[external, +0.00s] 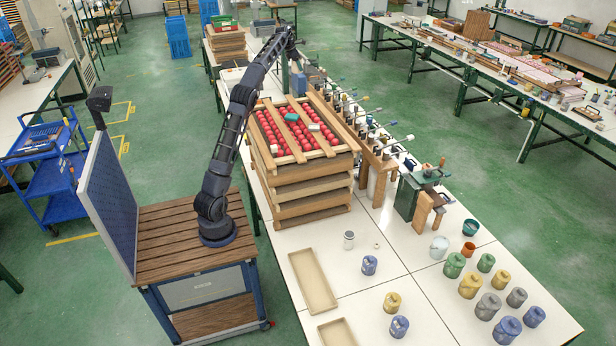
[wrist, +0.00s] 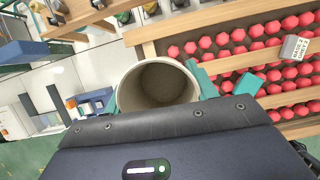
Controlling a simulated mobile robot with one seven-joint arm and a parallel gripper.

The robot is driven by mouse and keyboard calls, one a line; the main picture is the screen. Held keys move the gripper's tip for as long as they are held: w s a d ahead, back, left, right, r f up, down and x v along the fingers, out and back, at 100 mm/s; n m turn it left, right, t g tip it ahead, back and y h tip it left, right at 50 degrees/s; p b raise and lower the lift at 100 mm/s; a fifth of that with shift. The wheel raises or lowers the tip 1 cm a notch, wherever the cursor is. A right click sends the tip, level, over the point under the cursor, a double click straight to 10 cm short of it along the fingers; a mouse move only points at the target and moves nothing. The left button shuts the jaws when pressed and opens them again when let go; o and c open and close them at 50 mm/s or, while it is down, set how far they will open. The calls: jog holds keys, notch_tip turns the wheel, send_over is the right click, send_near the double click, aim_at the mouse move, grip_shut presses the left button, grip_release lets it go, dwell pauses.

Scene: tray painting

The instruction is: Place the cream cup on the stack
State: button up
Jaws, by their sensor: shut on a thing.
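The cream cup (wrist: 157,82) is in the middle of the wrist view, its round open mouth facing the camera. My gripper (wrist: 158,86) is shut on it, with teal fingers at its left and right sides. The stack (external: 308,190) of wooden trays stands on the white table in the external view. Its top tray holds rows of red pieces under wooden slats. In the wrist view the stack's wooden edge (wrist: 150,49) lies just beyond and right of the cup. In the external view my gripper is at the stack's far end, and the cup is not clearly visible.
A teal block (external: 291,117) and a small pale labelled box (external: 314,127) lie on top of the stack. A row of clamps and tools (external: 380,150) runs along its right side.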

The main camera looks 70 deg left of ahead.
aim_at(293, 63)
jog(key=shift+s+a+r, duration=0.25)
jog(key=shift+s+a, duration=0.25)
jog(key=shift+s, duration=0.05)
jog(key=shift+s+a+r, duration=0.25)
jog(key=shift+s+a, duration=0.2)
jog(key=shift+s, duration=0.1)
jog(key=shift+s+a+f, duration=0.1)
jog(key=shift+s, duration=0.1)
notch_tip(293, 63, down, 20)
jog(key=shift+r, duration=0.2)
jog(key=shift+f, duration=0.15)
jog(key=o, duration=1)
jog(key=v, duration=1.2)
